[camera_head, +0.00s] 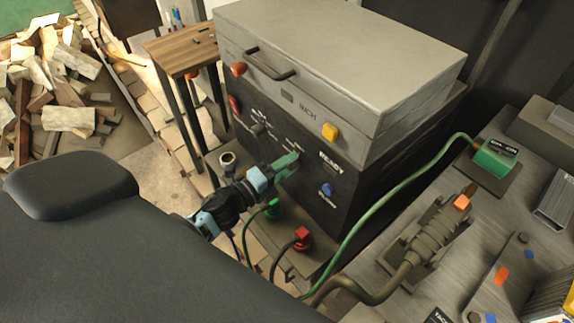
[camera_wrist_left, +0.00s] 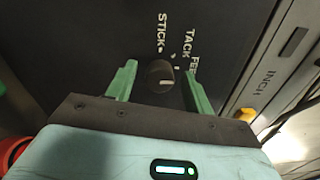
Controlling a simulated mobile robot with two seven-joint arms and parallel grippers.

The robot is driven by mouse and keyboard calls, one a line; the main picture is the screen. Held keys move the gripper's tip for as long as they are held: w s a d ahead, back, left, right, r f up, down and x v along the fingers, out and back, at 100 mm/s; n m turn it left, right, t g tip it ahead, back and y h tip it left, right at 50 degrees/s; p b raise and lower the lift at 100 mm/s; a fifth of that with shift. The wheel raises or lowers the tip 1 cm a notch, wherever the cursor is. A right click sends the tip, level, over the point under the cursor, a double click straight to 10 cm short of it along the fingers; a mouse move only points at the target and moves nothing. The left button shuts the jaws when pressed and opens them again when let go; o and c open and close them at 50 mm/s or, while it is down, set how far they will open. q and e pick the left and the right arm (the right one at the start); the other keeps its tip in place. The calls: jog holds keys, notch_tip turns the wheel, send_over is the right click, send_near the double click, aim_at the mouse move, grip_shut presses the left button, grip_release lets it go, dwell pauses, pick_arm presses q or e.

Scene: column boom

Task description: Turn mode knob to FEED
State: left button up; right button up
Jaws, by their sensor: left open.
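The mode knob (camera_wrist_left: 160,78) is a small dark round knob on the black panel, with a pale mark on its face. STICK, TACK and a partly covered FEED label stand around it in the left wrist view. I cannot tell which label the mark points to. My left gripper (camera_wrist_left: 162,64) is open, with one green finger on each side of the knob and visible gaps between. In the head view my left gripper (camera_head: 290,161) is at the front panel of the grey machine (camera_head: 330,65) and hides the knob. My right gripper is not in view.
A yellow button (camera_head: 330,131), a blue button (camera_head: 326,189) and another dark knob (camera_head: 258,128) are on the panel near my gripper. Green (camera_head: 273,207) and red (camera_head: 302,236) plugs with cables stand below. A cluttered metal bench (camera_head: 400,205) is at the right.

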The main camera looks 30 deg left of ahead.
pick_arm(q)
jog(key=v, duration=0.7)
jog(key=shift+s+b, duration=0.3)
jog(key=shift+b, duration=0.15)
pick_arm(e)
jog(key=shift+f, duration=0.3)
pick_arm(q)
jog(key=shift+a, duration=0.1)
jog(key=s+d+f+n+g+y+p, duration=0.1)
jog(key=s+d+f+n+g+p, duration=0.1)
jog(key=s+n, duration=0.5)
jog(key=s+d+f+n+g+y+p, duration=0.1)
jog(key=s+d+f+n+g+p, duration=0.1)
jog(key=s+n, duration=0.5)
jog(key=s+d+f+n+g+y+p, duration=0.2)
jog(key=s+n, duration=0.5)
jog(key=s, duration=0.6)
jog(key=d+f+g+p, duration=0.1)
jog(key=d+g+p, duration=0.1)
jog(key=p, duration=0.1)
jog(key=shift+n+g+p, duration=0.3)
jog(key=shift+n+p, duration=0.05)
jog(key=shift+n, duration=0.05)
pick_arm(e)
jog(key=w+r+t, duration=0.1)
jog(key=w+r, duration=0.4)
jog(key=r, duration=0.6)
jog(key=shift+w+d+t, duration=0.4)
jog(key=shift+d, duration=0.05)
